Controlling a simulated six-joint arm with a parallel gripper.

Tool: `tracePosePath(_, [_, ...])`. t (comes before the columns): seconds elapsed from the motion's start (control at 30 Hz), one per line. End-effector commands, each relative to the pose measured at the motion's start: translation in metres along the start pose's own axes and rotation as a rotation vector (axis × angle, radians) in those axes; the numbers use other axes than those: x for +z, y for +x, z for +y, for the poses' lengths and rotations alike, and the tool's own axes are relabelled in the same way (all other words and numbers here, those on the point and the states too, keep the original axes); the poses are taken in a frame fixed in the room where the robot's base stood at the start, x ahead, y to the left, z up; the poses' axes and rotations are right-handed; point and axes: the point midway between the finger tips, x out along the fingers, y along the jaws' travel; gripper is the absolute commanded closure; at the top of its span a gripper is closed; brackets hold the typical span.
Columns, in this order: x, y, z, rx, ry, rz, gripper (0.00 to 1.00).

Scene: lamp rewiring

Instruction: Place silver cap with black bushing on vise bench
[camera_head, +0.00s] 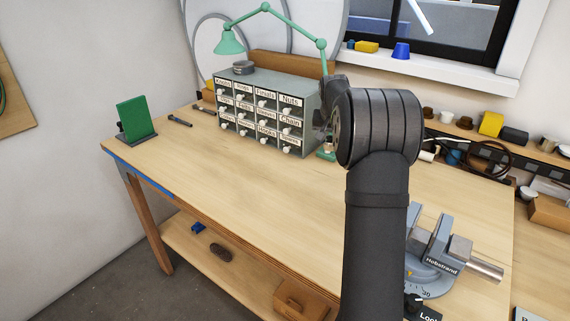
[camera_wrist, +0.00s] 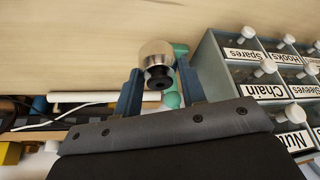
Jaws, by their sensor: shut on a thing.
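In the wrist view, my gripper (camera_wrist: 161,74) has two blue fingers shut on the silver cap (camera_wrist: 156,50). The black bushing (camera_wrist: 158,78) sits at the cap's near end, facing the camera, between the fingers. The cap's rounded silver end sticks out past the fingertips. In the head view, the fingers and cap are hidden behind my dark arm. The vise (camera_head: 437,252), grey with "Hobstrand" on it, stands on the right front of the wooden bench (camera_head: 250,190), partly covered by my arm. My wrist is behind it, near the drawer cabinet.
A grey cabinet of labelled drawers (camera_head: 262,112) stands at the back of the bench, close beside the fingers in the wrist view. A green lamp (camera_head: 232,42) rises behind it. A shelf with small parts (camera_head: 500,150) lines the right.

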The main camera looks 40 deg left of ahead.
Motion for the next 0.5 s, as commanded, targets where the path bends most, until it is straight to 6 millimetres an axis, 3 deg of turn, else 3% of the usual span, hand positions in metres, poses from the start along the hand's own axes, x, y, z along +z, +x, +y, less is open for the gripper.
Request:
tracePosePath(0.03, [0.003, -0.003, -0.029, -0.018, -0.041, 0.002, 0.88])
tracePosePath(0.2, [0.015, -0.011, -0.099, -0.061, -0.148, 0.003, 0.88])
tracePosePath(0.3, [0.020, -0.015, -0.125, -0.078, -0.187, 0.004, 0.88])
tracePosePath(0.5, [0.028, -0.014, -0.153, -0.092, -0.222, 0.002, 0.88])
